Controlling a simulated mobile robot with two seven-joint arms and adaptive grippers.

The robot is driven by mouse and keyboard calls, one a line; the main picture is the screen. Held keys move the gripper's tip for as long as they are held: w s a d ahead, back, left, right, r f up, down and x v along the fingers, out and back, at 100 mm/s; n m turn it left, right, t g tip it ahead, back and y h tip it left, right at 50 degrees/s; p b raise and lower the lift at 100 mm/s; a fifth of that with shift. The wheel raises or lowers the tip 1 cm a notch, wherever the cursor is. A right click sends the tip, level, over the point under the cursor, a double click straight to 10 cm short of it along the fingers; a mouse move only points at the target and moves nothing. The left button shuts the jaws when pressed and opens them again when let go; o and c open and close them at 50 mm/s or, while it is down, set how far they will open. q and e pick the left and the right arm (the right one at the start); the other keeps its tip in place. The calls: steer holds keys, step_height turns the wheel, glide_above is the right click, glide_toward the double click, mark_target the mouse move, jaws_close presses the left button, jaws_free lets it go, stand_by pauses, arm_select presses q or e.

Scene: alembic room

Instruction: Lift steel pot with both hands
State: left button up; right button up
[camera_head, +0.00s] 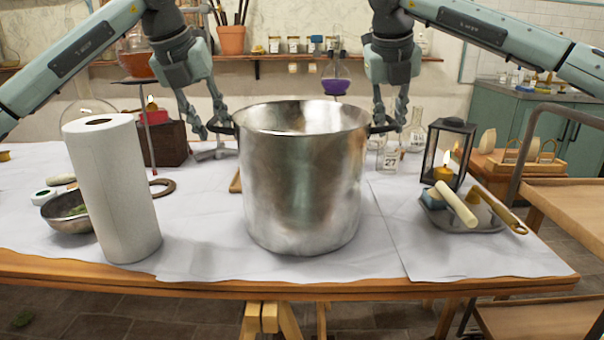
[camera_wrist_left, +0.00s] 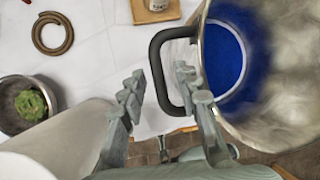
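The steel pot (camera_head: 303,185) stands upright on the white-covered table, near its front middle. Its dark left handle (camera_head: 221,126) and right handle (camera_head: 383,128) stick out near the rim. My left gripper (camera_head: 209,128) is at the left handle. In the left wrist view its fingers (camera_wrist_left: 158,82) are apart, with the outer bar of the handle (camera_wrist_left: 157,70) between them. The pot's rim and a blue area inside it show at the right there. My right gripper (camera_head: 390,118) is at the right handle with its fingers apart; its exact contact is unclear.
A paper towel roll (camera_head: 112,190) and a metal bowl (camera_head: 72,212) stand left of the pot. A lantern (camera_head: 447,155) and a grey tray (camera_head: 470,217) with a candle are to the right. Glass bottles stand behind the right handle. The cloth in front is clear.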

arm_select(q)
steer(key=shift+c, duration=1.1)
arm_select(e)
steer(key=shift+c, duration=1.1)
arm_select(q)
jaws_close()
arm_select(e)
jaws_close()
